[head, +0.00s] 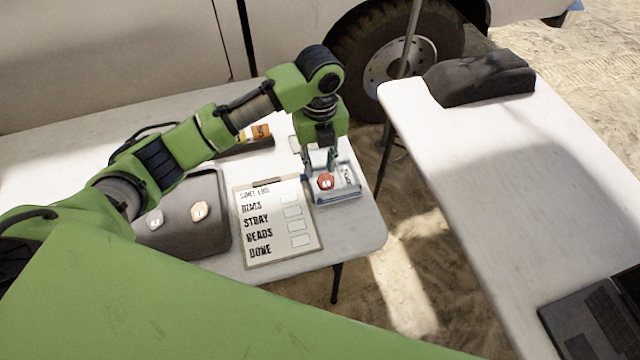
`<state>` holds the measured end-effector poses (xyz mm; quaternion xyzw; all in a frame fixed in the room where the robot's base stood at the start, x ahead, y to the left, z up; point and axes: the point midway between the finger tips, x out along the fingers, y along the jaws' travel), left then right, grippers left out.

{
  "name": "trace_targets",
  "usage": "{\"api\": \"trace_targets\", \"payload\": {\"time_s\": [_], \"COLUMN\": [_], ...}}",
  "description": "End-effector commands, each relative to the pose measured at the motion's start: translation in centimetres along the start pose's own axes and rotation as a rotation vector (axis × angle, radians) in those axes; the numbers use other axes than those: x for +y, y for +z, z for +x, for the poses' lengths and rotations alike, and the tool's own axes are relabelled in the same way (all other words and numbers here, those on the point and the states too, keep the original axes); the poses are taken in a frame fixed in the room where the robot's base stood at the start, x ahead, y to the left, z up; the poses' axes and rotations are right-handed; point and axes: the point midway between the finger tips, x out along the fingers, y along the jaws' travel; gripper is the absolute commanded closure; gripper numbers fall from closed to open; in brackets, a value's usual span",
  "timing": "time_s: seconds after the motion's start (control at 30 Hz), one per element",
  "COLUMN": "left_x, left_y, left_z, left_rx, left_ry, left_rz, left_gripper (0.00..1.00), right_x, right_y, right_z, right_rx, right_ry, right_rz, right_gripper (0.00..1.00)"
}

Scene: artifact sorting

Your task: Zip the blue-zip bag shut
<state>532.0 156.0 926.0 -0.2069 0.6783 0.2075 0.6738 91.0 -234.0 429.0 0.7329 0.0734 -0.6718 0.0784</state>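The blue-zip bag (351,194) lies at the right end of the left table, a pale clear-looking pouch with blue along its edges. A red piece with a white mark (325,182) shows over the left part of the bag. My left gripper (320,168) points down right above the red piece, its dark fingers at or just over it. Whether the fingers grip the red piece or stand apart from it is too small to tell. The bag's far left part is hidden behind the gripper. My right gripper is not in view.
A checklist board (262,252) lies left of the bag. A dark tray (180,240) with two small pale pieces is farther left. Orange items (261,131) sit behind. A gap separates the right table (500,190), which bears a dark bag (480,80) and a laptop (600,315).

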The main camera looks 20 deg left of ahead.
Motion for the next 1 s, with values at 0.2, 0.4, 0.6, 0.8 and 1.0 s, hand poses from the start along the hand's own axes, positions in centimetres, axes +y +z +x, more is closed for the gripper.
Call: {"api": "trace_targets", "payload": {"time_s": [0.2,0.4,0.6,0.8,1.0], "left_x": [0.1,0.1,0.0,0.0,0.0], "left_y": [-0.2,-0.2,-0.1,-0.1,0.0], "left_z": [4.0,8.2,11.4,12.8,12.9], "left_rx": [0.004,0.003,0.001,-0.001,-0.001], "left_ry": [0.003,0.002,0.002,-0.001,-0.001], "left_rz": [-0.001,-0.001,0.0,0.001,0.001], "left_gripper": [0.74,0.74,0.74,0.74,0.74], "right_x": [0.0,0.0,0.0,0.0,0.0], "right_y": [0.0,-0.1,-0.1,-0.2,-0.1], "right_z": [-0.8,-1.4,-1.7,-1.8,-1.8], "right_rx": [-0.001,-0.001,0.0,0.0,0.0], "right_ry": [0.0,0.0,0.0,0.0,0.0], "right_rz": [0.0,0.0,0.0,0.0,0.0], "right_gripper": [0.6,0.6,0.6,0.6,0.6]}}
